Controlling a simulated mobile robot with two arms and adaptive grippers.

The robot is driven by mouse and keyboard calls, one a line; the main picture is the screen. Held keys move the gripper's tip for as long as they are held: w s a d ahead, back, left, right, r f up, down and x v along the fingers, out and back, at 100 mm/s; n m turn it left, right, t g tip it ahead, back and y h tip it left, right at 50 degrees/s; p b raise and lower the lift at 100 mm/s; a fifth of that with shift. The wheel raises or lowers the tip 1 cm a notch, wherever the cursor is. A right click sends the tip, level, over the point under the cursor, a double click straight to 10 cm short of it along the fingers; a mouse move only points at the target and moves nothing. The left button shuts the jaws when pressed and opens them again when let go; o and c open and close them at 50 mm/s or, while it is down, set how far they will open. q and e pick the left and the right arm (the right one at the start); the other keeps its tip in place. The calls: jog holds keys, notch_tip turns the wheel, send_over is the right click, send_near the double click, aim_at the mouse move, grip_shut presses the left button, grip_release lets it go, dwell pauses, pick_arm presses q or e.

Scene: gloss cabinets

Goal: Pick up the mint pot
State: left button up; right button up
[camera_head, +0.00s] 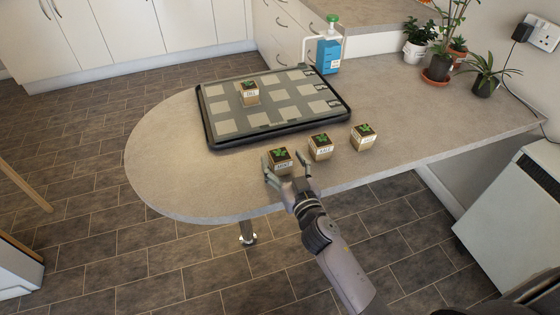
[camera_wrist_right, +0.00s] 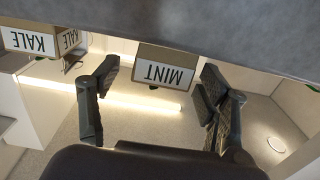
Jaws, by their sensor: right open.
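The mint pot (camera_head: 280,160) is a small box-like pot with a green plant on top, near the front edge of the table (camera_head: 170,165). In the right wrist view its white MINT label (camera_wrist_right: 165,74) appears upside down. My right gripper (camera_head: 287,172) is open at the table's front edge, close to the mint pot. In the wrist view the gripper (camera_wrist_right: 160,78) has one finger on each side of the pot, with gaps showing. Whether the pot sits fully between the fingertips is hard to tell. My left gripper is not in view.
Two similar pots (camera_head: 321,147) (camera_head: 363,137) stand to the right; the wrist view shows KALE labels (camera_wrist_right: 28,41). A dark tray (camera_head: 215,130) with pale squares holds another pot (camera_head: 249,94). A blue bottle (camera_head: 328,54) and potted plants (camera_head: 437,68) stand behind. The table's rounded left end is clear.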

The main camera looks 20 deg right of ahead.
jog(key=w, duration=0.2)
jog(key=shift+w+a, duration=0.1)
jog(key=shift+w, duration=0.25)
jog(key=shift+c, duration=0.5)
jog(key=c, duration=1.2)
